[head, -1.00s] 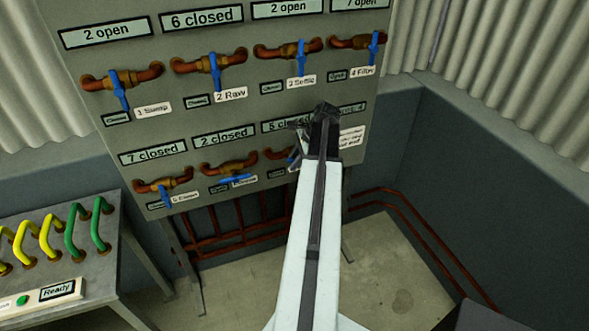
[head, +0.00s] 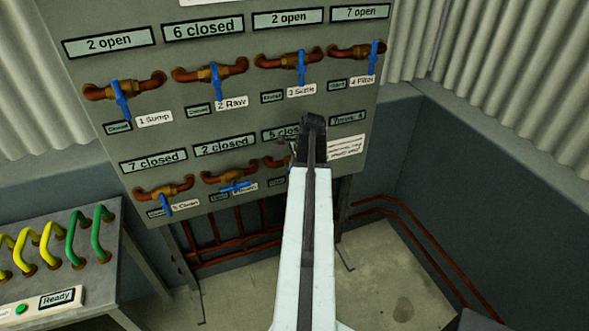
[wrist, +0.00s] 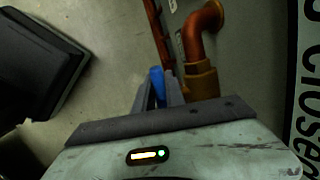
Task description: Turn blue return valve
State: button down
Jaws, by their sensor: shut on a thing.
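My gripper (head: 292,145) reaches the third valve in the lower row of the grey panel (head: 232,115). In the wrist view my gripper (wrist: 160,88) is shut on a blue handle (wrist: 157,78), with dark fingers on either side of it. That valve's brass body (wrist: 201,80) and copper pipe (wrist: 196,38) stand just right of the fingers. In the head view my gripper covers most of this valve; a bit of its copper pipe (head: 272,163) shows at left. Its label is hidden, so I cannot read its name. The display above it (head: 276,133) is partly covered and starts with "5 clo".
Other blue-handled valves surround it: 3 Settle (head: 301,65) above, 4 Filter (head: 373,60) upper right, and one with a sideways handle (head: 236,187) at left. A bench with yellow and green handles (head: 85,232) stands lower left. Floor right of the panel is open.

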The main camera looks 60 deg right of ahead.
jog(key=shift+s+a+f+g+h+b, duration=0.15)
jog(key=shift+f+g+h, duration=0.1)
jog(key=shift+g+h, duration=0.3)
jog(key=shift+w+a+f+g+h+b, duration=0.15)
jog(key=shift+f+g+h, duration=0.1)
jog(key=shift+g+h, duration=0.25)
jog(key=shift+s+d+h, duration=0.1)
jog(key=shift+d+h, duration=0.05)
jog(key=shift+h, duration=0.1)
jog(key=c, duration=1.7)
grip_release()
jog(key=shift+r, duration=0.15)
jog(key=p+v, duration=0.7)
jog(key=shift+r, duration=0.3)
